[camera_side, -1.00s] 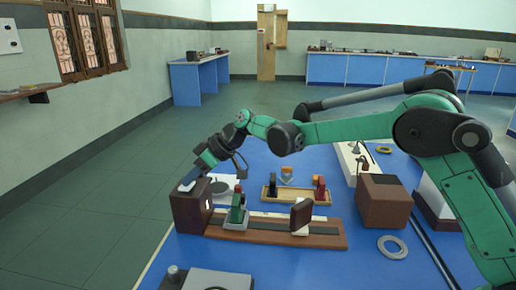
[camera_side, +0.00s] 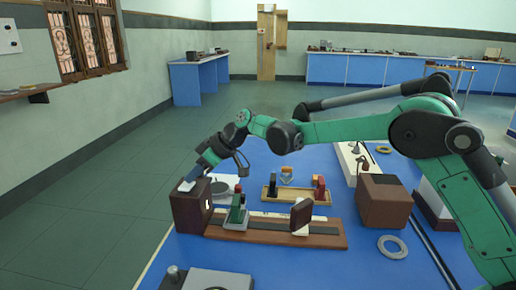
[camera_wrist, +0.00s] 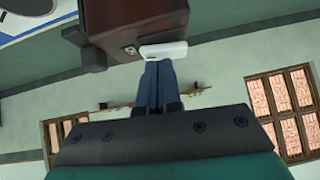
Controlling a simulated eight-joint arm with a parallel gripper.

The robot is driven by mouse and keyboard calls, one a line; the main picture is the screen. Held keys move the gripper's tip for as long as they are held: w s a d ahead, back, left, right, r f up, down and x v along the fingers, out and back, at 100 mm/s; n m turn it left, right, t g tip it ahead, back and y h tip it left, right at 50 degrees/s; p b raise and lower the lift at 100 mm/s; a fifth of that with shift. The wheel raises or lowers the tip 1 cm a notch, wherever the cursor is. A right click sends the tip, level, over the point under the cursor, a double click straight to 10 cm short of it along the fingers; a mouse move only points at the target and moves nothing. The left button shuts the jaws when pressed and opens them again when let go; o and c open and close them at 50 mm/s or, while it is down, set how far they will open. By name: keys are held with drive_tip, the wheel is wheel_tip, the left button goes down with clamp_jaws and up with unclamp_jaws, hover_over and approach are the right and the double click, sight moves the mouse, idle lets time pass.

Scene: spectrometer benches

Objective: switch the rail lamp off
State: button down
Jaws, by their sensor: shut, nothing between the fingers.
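The rail lamp is a dark brown box (camera_side: 190,208) at the left end of the wooden rail (camera_side: 270,232) in the side view. A pale opening shows on its side facing the rail. A white switch piece (camera_side: 186,186) sits on its top. My gripper (camera_side: 191,177) is shut and empty, with its fingertips right at the white piece. In the wrist view the shut fingers (camera_wrist: 158,72) meet the edge of the white switch piece (camera_wrist: 163,50), against the brown box (camera_wrist: 135,22). I cannot tell for certain whether they touch, or which way the switch lies.
A green slide holder (camera_side: 237,214) stands on the rail beside the lamp, and a dark brown screen (camera_side: 301,214) stands farther right. Behind is a wooden tray (camera_side: 290,197) with small holders.

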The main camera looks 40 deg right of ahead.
drive_tip(key=shift+r, duration=0.15)
drive_tip(key=shift+r, duration=0.4)
drive_tip(key=r, duration=0.2)
drive_tip(key=shift+w+d+r, duration=0.2)
drive_tip(key=shift+r, duration=0.2)
drive_tip(key=v, duration=1)
drive_tip(key=shift+w+d, duration=0.2)
drive_tip(key=shift+s+a+r+y, duration=0.15)
drive_tip(key=shift+s+a+y, duration=0.2)
drive_tip(key=shift+a, duration=0.3)
